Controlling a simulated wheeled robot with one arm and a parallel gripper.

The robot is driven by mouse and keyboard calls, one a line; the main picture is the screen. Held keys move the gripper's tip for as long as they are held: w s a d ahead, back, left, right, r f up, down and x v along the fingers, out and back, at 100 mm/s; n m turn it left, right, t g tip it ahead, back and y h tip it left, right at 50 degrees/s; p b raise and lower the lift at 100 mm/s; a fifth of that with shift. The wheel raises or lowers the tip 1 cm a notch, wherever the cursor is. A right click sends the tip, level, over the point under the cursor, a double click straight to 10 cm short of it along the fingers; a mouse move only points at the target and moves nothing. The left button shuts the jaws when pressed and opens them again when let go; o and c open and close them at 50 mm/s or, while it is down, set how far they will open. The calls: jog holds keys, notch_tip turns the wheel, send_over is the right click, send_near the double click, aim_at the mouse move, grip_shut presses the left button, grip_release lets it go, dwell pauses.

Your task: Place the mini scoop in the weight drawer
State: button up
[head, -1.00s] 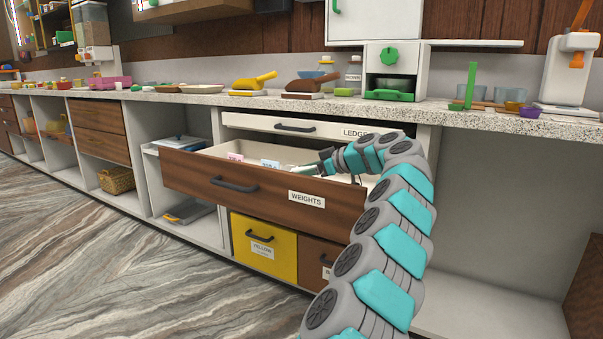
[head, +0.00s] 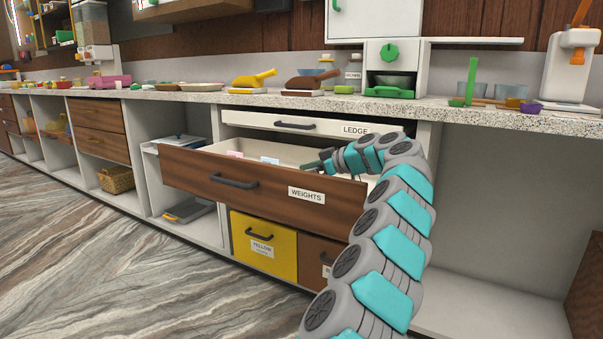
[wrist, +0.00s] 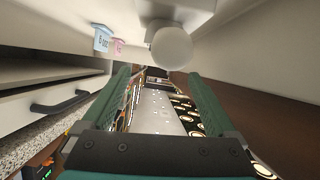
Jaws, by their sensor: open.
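The weights drawer (head: 330,187) is pulled open in the head view. My gripper (head: 318,164) is over its right part. In the wrist view my gripper (wrist: 157,76) is open, its two green fingers apart with nothing between them. A white rounded piece (wrist: 172,48), which looks like the mini scoop, shows just beyond the fingertips against the pale drawer interior, apart from the fingers. I cannot tell its full shape. In the head view the drawer front and my arm hide it.
The ledger drawer (head: 330,126) is just above, under the counter edge. Yellow (head: 247,270) and brown scoops sit on the counter (head: 200,97).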

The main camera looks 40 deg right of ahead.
jog(key=shift+r, duration=0.15)
jog(key=shift+r+p, duration=0.55)
jog(key=shift+p, duration=0.2)
jog(key=v, duration=1.2)
jog(key=shift+d, duration=0.1)
dwell(0.4)
